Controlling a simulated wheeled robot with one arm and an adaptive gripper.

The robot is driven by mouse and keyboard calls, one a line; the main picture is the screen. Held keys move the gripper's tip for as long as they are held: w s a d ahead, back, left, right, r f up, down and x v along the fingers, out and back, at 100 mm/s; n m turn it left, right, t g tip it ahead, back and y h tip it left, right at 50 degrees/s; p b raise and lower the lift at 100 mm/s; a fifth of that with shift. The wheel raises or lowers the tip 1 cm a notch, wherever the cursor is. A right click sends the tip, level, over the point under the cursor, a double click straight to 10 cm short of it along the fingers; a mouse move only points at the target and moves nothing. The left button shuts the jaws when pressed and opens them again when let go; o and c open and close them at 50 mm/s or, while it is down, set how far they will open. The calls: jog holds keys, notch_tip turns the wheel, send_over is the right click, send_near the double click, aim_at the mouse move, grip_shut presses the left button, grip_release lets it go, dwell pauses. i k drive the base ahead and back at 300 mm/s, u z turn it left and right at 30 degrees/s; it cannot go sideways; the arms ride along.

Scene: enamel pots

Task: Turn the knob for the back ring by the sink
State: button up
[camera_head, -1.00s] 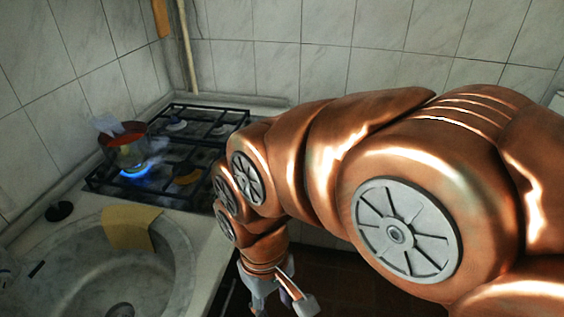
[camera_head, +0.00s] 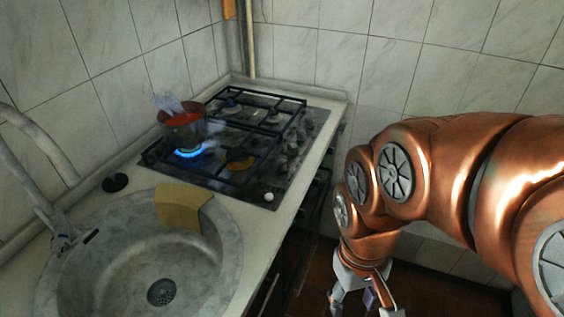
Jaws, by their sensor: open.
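The black hob (camera_head: 225,180) is set in the counter beyond the sink. Its knobs (camera_head: 293,148) stand in a row along its right edge; they are small and dim, so their angles cannot be told. The back ring by the sink, against the left wall, burns with a blue flame (camera_head: 188,153). A reddish pot (camera_head: 182,128) with something pale sticking out of it is over that ring. My gripper (camera_head: 364,303) is open, pointing down, right of the counter and apart from the knobs. No knob is between its fingers.
The round grey sink (camera_head: 130,262) is at the lower left, with a tap (camera_head: 60,235) and a yellow cloth (camera_head: 180,207) over its rim. A black round thing (camera_head: 115,182) lies on the counter. A small white round thing (camera_head: 268,197) is at the hob's near right corner. Dark floor lies right of the counter.

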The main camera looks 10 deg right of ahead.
aim_at(281, 167)
jog(key=z, duration=1.45)
jog(key=i, duration=0.75)
jog(key=u, duration=2.8)
